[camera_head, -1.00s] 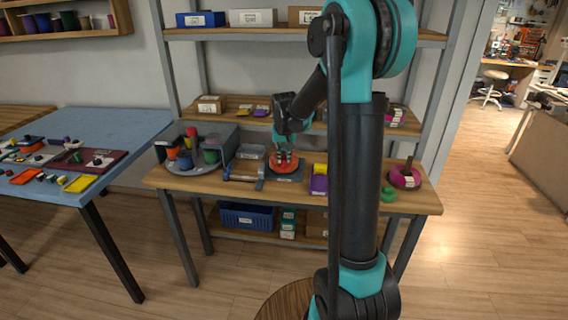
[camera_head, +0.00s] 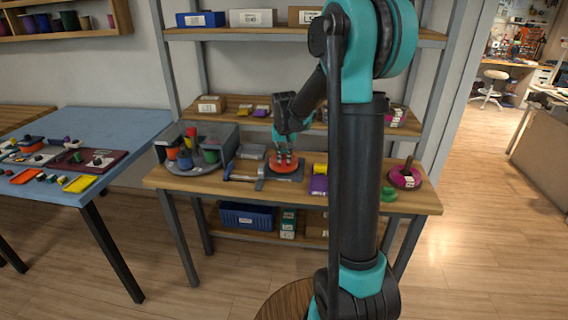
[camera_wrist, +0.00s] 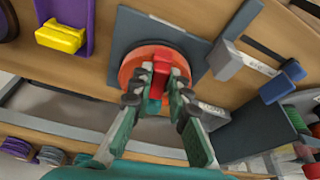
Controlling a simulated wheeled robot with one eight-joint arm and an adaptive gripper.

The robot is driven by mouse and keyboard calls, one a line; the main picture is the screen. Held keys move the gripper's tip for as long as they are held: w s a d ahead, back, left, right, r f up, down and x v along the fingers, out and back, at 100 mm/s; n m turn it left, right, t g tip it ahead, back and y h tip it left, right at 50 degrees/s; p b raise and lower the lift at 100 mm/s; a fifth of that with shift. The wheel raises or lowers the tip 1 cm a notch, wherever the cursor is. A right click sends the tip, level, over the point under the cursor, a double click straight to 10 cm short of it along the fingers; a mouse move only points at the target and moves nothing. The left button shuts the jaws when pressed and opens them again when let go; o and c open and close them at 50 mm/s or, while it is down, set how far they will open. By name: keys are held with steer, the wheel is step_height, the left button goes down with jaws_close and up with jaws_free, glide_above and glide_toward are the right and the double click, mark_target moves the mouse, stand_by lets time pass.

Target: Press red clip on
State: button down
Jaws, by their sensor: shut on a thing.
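The red clip (camera_wrist: 160,75) is between my fingertips in the wrist view, over an orange-red disc (camera_wrist: 133,66). The disc rests on a dark square plate (camera_wrist: 125,32) and also shows on the bench in the head view (camera_head: 283,168). My gripper (camera_wrist: 158,88) is shut on the clip. In the head view my gripper (camera_head: 284,158) points down at the disc. The clip is too small to make out there. The fingers hide part of the disc, and I cannot tell whether the clip touches it.
A grey clamp-like fixture with a blue handle (camera_head: 243,178) stands left of the plate. A purple tray (camera_head: 319,185) and a yellow block (camera_head: 320,169) are to the right. A round tray of coloured spools (camera_head: 184,166) is at the far left. A magenta spool (camera_head: 405,179) is at the right end.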

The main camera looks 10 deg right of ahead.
steer(key=shift+f, duration=0.45)
stand_by(0.5)
steer(key=c, duration=1.4)
jaws_free()
steer(key=shift+o, duration=0.5)
steer(key=shift+o, duration=1.2)
steer(key=shift+r, duration=0.1)
steer(key=shift+v, duration=2.95)
steer(key=shift+s, duration=0.15)
